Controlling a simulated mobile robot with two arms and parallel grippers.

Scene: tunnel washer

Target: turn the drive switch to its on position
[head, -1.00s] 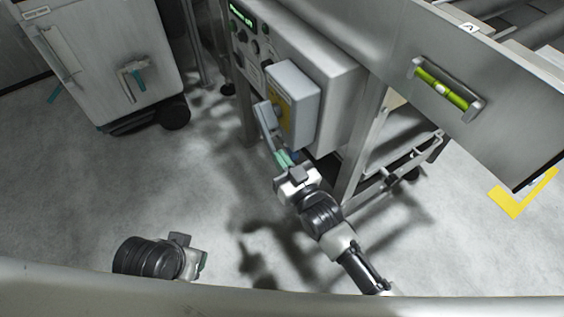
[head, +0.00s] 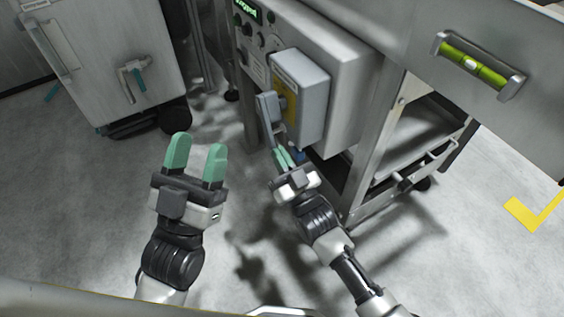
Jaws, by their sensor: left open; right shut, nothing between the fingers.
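The drive switch is a grey box (head: 312,102) on the machine's side, with a yellow plate on its left face. A flat grey lever (head: 266,112) stands out from that face and slants down. My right gripper (head: 283,157) is shut and empty, with its green fingertips close to the lever's lower end. I cannot tell whether they touch it. My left gripper (head: 197,150) is open and empty, out to the left over the floor, apart from the switch. The switch's markings are too small or hidden to read.
A control panel (head: 254,38) with knobs and a green display is behind the switch box. A pale cabinet (head: 105,65) on wheels stands at the upper left. The floor between is clear.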

